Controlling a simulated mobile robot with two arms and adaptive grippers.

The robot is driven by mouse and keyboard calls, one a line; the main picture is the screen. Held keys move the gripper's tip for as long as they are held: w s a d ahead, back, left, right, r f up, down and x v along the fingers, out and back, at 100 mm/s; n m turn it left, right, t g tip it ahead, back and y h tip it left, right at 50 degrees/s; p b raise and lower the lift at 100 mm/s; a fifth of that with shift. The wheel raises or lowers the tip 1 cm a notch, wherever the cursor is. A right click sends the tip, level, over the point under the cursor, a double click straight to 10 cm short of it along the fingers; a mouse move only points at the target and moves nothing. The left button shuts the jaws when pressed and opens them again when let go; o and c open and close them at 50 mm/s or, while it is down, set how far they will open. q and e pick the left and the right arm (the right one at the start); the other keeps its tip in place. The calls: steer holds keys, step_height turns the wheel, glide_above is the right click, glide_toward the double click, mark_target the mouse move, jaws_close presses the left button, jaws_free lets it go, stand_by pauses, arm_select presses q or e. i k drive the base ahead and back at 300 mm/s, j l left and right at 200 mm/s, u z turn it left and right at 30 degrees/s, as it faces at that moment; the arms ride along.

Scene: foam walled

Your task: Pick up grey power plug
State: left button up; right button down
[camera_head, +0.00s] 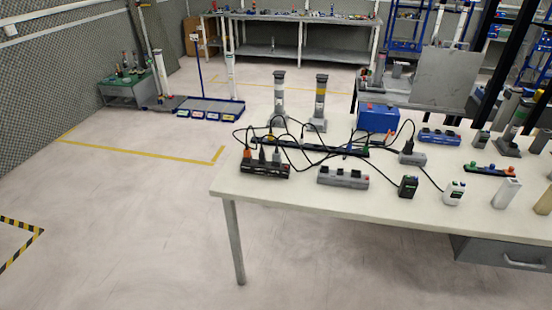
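A dark power strip (265,171) lies near the left front corner of the white table, with several plugs standing upright in it. One plug at its left end is orange (247,153). A grey plug (276,155) stands at its right end, and a darker plug (262,156) stands between them. Black cables run from the plugs across the table. The plugs are small here, so their exact shades are hard to tell. Neither of my grippers is in view.
The white table (330,200) also holds a grey power strip (343,177), a black adapter (408,186), a white adapter (454,192), a blue box (378,117) and two grey posts (279,100) (320,103). Open floor (120,215) lies left of the table.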

mark_target(276, 155)
steer(key=i+j+z, duration=0.25)
steer(key=i+j, duration=0.4)
steer(key=i, duration=0.15)
